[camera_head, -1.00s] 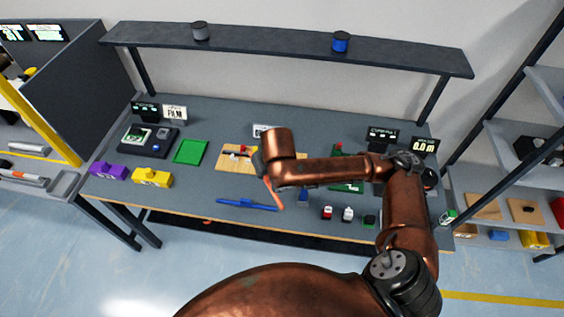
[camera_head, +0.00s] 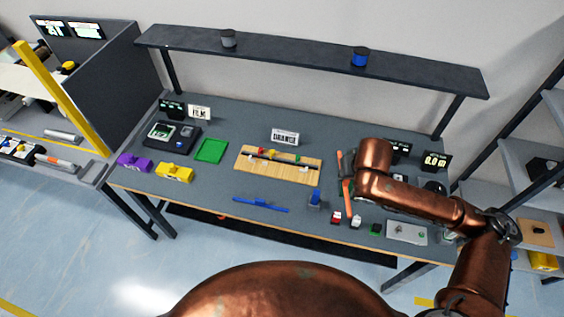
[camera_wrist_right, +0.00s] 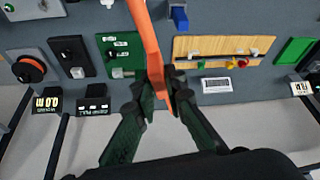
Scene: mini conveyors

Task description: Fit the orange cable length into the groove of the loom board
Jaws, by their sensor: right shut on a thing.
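The orange cable length (camera_head: 348,198) hangs from my right gripper in the head view, to the right of the loom board. In the right wrist view my right gripper (camera_wrist_right: 160,85) is shut on the orange cable (camera_wrist_right: 150,40), which runs up out of the picture. The wooden loom board (camera_head: 285,174) lies flat on the bench with a dark strip and small coloured pieces along it. It also shows in the right wrist view (camera_wrist_right: 220,46). The cable is apart from the board. My left gripper is not in view.
An ORANGE sign (camera_head: 285,137) stands behind the board. A blue bar (camera_head: 260,204) and a blue block (camera_head: 314,199) lie in front. A green tray (camera_head: 211,150) and a yellow block (camera_head: 174,172) are to the left. A shelf (camera_head: 300,53) spans the back.

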